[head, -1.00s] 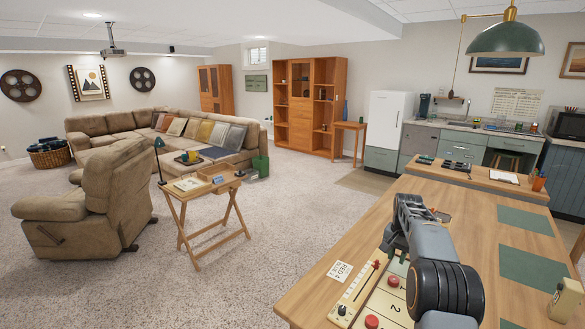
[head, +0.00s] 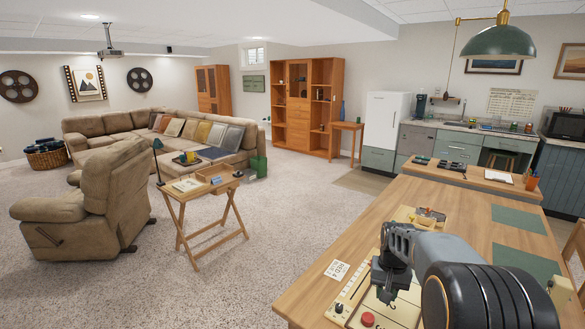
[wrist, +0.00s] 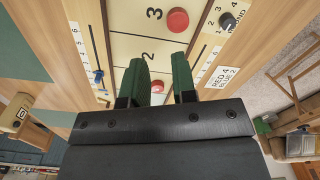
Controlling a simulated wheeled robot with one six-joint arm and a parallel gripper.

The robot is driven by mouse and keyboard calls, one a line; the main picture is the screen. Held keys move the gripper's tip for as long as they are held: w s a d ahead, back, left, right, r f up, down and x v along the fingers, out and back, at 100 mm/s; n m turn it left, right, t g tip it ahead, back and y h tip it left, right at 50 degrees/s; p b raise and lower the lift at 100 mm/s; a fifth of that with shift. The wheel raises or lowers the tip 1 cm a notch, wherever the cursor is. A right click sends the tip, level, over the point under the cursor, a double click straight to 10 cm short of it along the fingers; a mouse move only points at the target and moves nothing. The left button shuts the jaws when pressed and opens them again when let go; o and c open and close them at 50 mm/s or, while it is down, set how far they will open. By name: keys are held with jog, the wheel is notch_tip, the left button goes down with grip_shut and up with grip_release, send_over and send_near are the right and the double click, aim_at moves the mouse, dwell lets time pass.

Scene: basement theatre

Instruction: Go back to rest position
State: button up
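My gripper is at the end of my arm, over the near-left part of the wooden table (head: 330,240). In the wrist view its two green fingers (wrist: 162,85) stand apart with nothing held between them. Below them is a cream shuffleboard-style game board (wrist: 138,18) with numbered zones. One red puck (wrist: 177,20) lies in the zone marked 3. A second red puck (wrist: 157,87) shows in the gap between the fingers, on the board below. In the head view a red puck (head: 368,319) lies near the board's front; my arm hides much of the board.
Green placemats (head: 519,219) lie on the table's right side. A white card (head: 337,270) lies left of the board. A folding tray table (head: 200,195) and a recliner (head: 110,195) stand to the left. The carpet between is clear.

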jog(key=s+a+r+n+t+p, duration=0.1)
jog(key=s+a+r, duration=0.3)
jog(key=s, duration=0.6)
jog(key=s+a+r+n+t+p, duration=0.1)
jog(key=s+a+r, duration=0.3)
jog(key=s, duration=0.6)
jog(key=shift+a+r+n+t+p, duration=0.4)
jog(key=shift+r+n+t, duration=0.15)
jog(key=shift+n+t, duration=0.25)
